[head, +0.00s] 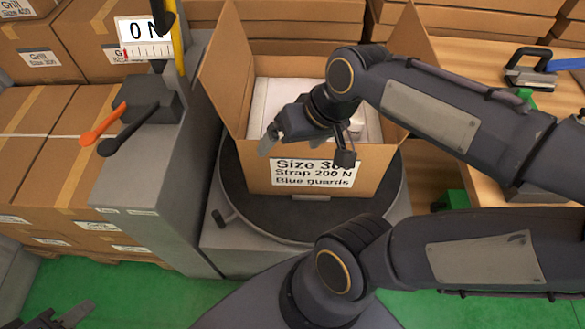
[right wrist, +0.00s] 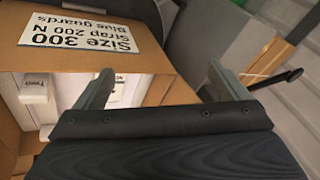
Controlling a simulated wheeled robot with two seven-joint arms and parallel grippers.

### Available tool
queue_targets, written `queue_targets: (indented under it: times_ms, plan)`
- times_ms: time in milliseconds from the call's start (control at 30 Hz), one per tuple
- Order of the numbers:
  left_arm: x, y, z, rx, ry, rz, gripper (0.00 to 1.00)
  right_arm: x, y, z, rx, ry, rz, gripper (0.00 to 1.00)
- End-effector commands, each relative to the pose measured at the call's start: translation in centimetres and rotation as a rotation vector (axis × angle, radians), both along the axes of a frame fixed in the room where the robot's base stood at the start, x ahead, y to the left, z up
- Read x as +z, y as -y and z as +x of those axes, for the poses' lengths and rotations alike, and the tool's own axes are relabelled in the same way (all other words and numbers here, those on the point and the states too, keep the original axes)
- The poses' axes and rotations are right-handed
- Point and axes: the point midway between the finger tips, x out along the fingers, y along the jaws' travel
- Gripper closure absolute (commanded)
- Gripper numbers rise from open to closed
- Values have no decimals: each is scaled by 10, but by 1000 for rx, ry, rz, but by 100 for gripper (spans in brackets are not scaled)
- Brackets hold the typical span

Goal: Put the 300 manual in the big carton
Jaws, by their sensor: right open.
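The big carton (head: 225,110) stands open on a round dark turntable, its front label (head: 312,172) reading Size 300, Strap 200 N, Blue guards. White contents (head: 272,98) lie inside; the right wrist view shows a white piece marked "Two" (right wrist: 38,88) and other printed text. I cannot tell whether any of this is the 300 manual. My right gripper (head: 272,140) is over the carton near its front wall; in the right wrist view its fingers (right wrist: 160,72) are spread with nothing between them. My left gripper (head: 72,316) is only partly in view at the bottom left.
A grey post with a 0 N scale (head: 146,38) and orange and black levers (head: 104,124) stands left of the carton. Stacked cartons (head: 40,140) fill the left and back. A wooden table (head: 462,52) with a strapping tool (head: 530,70) is at right.

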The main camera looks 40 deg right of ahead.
Motion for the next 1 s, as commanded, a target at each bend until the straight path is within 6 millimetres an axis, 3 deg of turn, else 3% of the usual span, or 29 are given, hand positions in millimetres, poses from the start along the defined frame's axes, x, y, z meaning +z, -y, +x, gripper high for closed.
queue_targets:
  times_ms: [100,233,600,833,1000]
  plan:
    - [0,0,0,0,0,0,64,-8,-22,-29,66,91,18,6]
    - [0,0,0,0,0,0,64,-16,-35,-43,105,141,29,6]
    - [1,0,0,0,0,0,64,-17,-38,-47,116,153,31,6]
    - [41,0,0,0,0,0,64,23,-38,-46,115,152,30,6]
    - [39,0,0,0,0,0,64,21,-38,-47,115,152,30,6]
